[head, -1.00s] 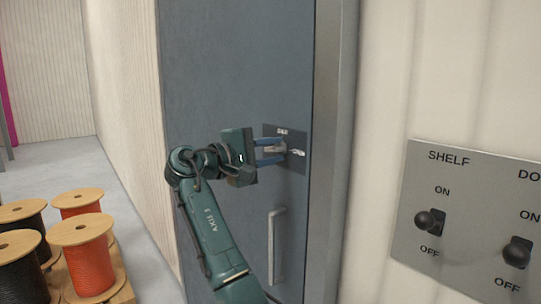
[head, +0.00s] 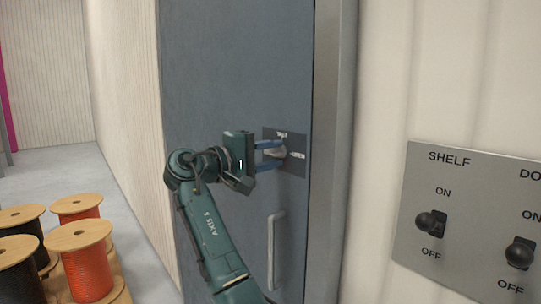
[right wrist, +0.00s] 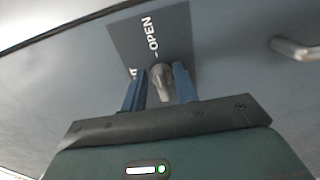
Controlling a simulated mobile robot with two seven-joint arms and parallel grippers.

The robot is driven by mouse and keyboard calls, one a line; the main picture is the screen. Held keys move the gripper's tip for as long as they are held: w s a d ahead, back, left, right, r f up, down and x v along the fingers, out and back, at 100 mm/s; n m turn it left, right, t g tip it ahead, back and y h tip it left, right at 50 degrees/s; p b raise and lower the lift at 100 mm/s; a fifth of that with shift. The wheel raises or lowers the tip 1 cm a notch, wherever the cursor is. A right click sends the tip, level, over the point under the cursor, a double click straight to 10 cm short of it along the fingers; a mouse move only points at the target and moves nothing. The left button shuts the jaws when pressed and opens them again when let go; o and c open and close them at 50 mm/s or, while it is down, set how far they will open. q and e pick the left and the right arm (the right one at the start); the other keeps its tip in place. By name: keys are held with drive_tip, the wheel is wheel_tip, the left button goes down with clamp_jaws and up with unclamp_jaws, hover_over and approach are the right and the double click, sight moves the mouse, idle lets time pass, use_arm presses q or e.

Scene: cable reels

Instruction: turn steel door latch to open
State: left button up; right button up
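The grey steel latch (head: 277,152) sits on a dark label plate (head: 297,140) on the blue-grey door (head: 235,70). In the right wrist view the latch (right wrist: 160,82) lies between my two blue fingers, with the word OPEN on the plate (right wrist: 125,42) above it. My right gripper (head: 270,156) is at the plate, its fingers apart on either side of the latch. In the right wrist view the gripper (right wrist: 160,88) shows gaps beside the latch; firm contact is not visible. The latch's exact angle is hard to tell. My left gripper is not in view.
A vertical door handle (head: 275,250) is below the latch; it also shows in the right wrist view (right wrist: 297,50). A switch panel (head: 470,220) is on the wall at right. Cable reels (head: 82,258) stand at lower left. The grey floor (head: 60,170) behind them is clear.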

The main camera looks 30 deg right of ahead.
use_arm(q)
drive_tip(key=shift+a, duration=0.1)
use_arm(e)
drive_tip(key=shift+o, duration=0.2)
drive_tip(key=shift+a, duration=0.2)
use_arm(q)
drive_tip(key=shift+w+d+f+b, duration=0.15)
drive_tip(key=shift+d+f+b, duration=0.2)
drive_tip(key=shift+b, duration=0.7)
use_arm(e)
drive_tip(key=s+a, duration=0.1)
drive_tip(key=a, duration=1.1)
drive_tip(key=shift+a, duration=0.4)
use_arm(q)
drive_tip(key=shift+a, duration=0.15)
